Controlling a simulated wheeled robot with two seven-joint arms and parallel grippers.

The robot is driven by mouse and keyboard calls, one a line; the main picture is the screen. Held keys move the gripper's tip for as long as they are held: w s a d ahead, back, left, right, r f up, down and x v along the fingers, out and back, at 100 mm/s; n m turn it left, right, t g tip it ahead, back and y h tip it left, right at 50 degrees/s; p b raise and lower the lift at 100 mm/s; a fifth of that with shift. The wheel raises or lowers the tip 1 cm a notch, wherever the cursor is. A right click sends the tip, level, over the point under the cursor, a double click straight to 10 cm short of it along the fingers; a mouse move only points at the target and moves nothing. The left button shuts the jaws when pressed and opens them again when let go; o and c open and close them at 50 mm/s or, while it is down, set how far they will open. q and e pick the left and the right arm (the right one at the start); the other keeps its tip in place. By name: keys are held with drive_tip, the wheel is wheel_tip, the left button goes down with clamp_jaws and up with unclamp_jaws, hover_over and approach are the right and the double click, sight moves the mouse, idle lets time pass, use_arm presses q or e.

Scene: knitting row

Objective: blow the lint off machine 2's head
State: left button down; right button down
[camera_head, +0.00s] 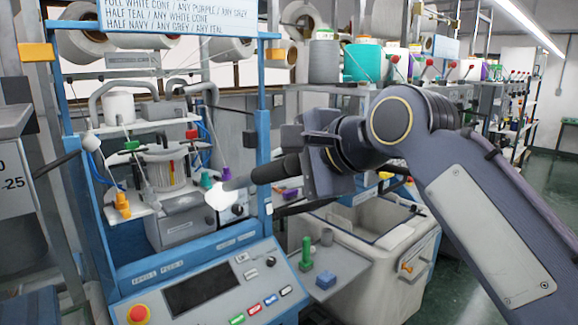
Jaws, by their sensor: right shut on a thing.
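The blue-framed knitting machine (265,110) stands at the left, with its head (166,172) of ribbed metal around a red and yellow mark. I cannot read a machine number on it. My right gripper (308,160) is shut on a dark, rod-like air blower (268,173), held roughly level. The blower's tip points left, at the right side of the head. A bright white puff or clump of lint (218,194) is at the tip; I cannot tell which. A grey, elongated shape (182,203) lies in front of the head. My left gripper is out of view.
A control panel (205,288) with a screen and red stop button (138,314) slopes below the head. Yarn cones (362,62) line the back.

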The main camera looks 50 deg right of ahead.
sight(243, 181)
drive_tip(key=b+x, duration=0.2)
drive_tip(key=x, duration=1)
drive_tip(key=shift+w+f+b, duration=0.15)
drive_tip(key=shift+w+b, duration=0.05)
drive_tip(key=shift+b, duration=0.1)
drive_tip(key=shift+x, duration=1.2)
drive_tip(key=shift+a, duration=0.1)
idle(0.6)
drive_tip(key=v, duration=0.3)
drive_tip(key=f+v, duration=0.1)
drive_tip(key=v, duration=0.1)
drive_tip(key=s+v, duration=0.1)
drive_tip(key=v, duration=0.2)
drive_tip(key=shift+s+f, duration=0.2)
drive_tip(key=shift+f, duration=0.05)
drive_tip(key=v, duration=0.3)
drive_tip(key=f+v, duration=0.1)
drive_tip(key=v, duration=0.1)
drive_tip(key=shift+s, duration=0.5)
